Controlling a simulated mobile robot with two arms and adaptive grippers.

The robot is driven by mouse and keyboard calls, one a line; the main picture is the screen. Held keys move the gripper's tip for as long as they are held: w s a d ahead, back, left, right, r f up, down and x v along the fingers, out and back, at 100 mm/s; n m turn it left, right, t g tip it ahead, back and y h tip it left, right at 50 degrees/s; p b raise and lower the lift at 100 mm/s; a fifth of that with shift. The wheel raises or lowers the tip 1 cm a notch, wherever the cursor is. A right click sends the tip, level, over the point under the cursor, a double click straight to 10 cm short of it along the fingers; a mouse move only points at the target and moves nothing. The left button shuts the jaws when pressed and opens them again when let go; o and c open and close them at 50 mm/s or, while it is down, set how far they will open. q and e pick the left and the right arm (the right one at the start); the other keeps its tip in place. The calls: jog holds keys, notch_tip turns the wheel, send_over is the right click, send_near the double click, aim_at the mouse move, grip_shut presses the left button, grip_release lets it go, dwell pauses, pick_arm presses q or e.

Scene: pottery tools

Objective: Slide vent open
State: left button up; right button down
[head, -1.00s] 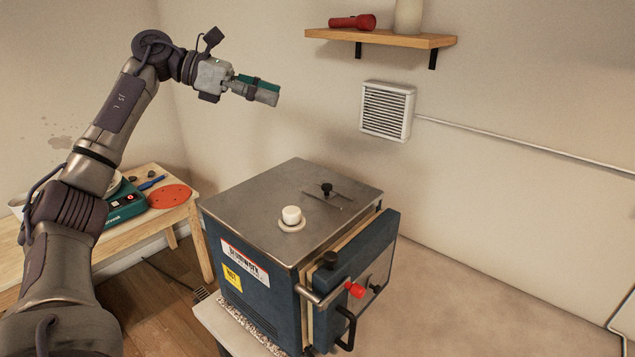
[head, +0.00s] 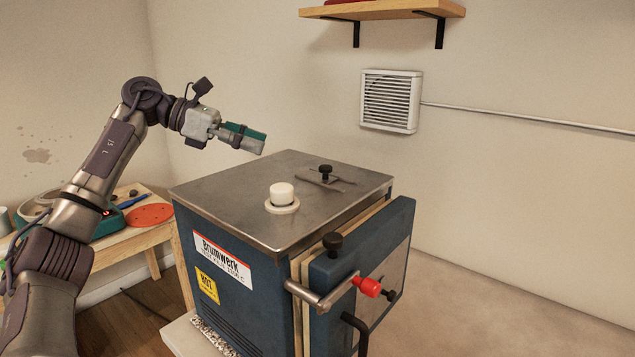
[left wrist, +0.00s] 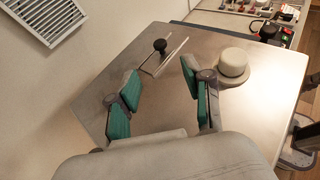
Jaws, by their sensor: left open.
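The kiln (head: 245,270) is a blue box with a bare metal top. On that top, a small black knob (head: 325,171) stands on the vent slide with thin metal rails (head: 343,183). A round white plug (head: 282,193) sits nearer to me on the same top. My left gripper (head: 250,140) is above the far left of the kiln top, empty and apart from the knob. In the left wrist view its green-padded fingers (left wrist: 158,85) are spread apart, with the knob (left wrist: 160,45) beyond them and the plug (left wrist: 233,66) to the right. My right gripper is not in view.
The kiln door (head: 390,240) has a red-tipped handle (head: 367,286) at the front right. A white wall grille (head: 391,100) and a shelf (head: 385,10) are behind. A wooden side table (head: 150,240) holds a scale and an orange disc at the left. The air above the kiln is clear.

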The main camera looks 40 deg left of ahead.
aim_at(325, 166)
pick_arm(q)
jog(key=shift+w+d+f, duration=0.1)
jog(key=shift+w+d, duration=0.1)
jog(key=shift+d, duration=0.15)
jog(key=p+x, duration=0.2)
jog(key=x, duration=1)
jog(key=shift+w+d+f, duration=0.2)
jog(key=shift+w, duration=0.15)
grip_shut()
